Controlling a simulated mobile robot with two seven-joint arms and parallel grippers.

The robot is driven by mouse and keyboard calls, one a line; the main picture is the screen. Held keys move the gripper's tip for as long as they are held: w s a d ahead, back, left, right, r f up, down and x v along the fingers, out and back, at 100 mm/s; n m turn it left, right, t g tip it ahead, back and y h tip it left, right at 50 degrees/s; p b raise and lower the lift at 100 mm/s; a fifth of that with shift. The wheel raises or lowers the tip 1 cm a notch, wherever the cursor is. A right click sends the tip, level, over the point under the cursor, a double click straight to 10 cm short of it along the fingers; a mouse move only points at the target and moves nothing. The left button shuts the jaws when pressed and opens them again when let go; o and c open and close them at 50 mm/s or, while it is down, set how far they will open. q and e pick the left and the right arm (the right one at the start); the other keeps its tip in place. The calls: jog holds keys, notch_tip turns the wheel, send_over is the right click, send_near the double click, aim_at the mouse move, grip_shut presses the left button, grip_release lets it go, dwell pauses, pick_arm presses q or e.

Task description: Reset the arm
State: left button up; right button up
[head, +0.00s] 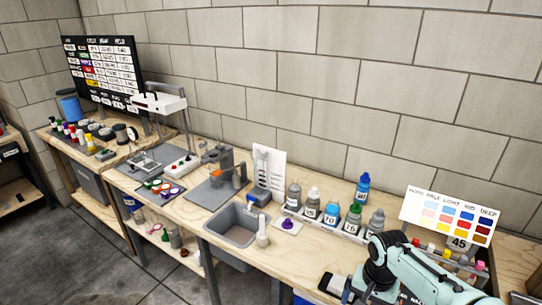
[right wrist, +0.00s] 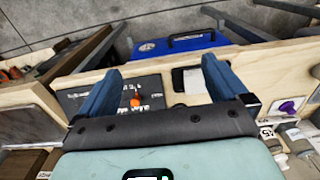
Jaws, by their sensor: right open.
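My right arm (head: 420,275) comes in at the lower right of the head view, bent over the front of the workbench. My right gripper (right wrist: 162,68) is open in the right wrist view, its two blue fingers spread wide. Nothing is between them. Beyond the fingers lie the wooden bench edge and a dark flat device (right wrist: 190,82). A black plate with an orange knob (right wrist: 136,101) shows beside the left finger. My left gripper is in neither view.
A bottle rack (head: 345,235) and a colour chart (head: 452,213) stand close behind the arm. A sink (head: 232,226) is set into the bench to the left. A blue case (right wrist: 160,48) lies beyond the bench edge. Bare wood shows beside the sink.

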jog(key=s+a+f+n+g+y, duration=0.1)
jog(key=s+a+f, duration=0.2)
jog(key=f, duration=0.9)
jog(key=s+a+f+n+y, duration=0.1)
jog(key=s+a+f, duration=0.15)
jog(key=f, duration=0.85)
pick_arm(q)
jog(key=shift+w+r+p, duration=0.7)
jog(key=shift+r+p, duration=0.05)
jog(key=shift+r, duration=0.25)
pick_arm(e)
jog(key=s+a+f, duration=0.2)
jog(key=s+f, duration=0.4)
jog(key=s, duration=0.4)
jog(key=s+a+f+y, duration=0.1)
jog(key=s+a+f, duration=0.2)
jog(key=s+f, duration=0.3)
jog(key=s, duration=0.5)
jog(key=shift+a+f+y, duration=0.15)
jog(key=shift+f+y, duration=0.1)
jog(key=shift+y, duration=0.05)
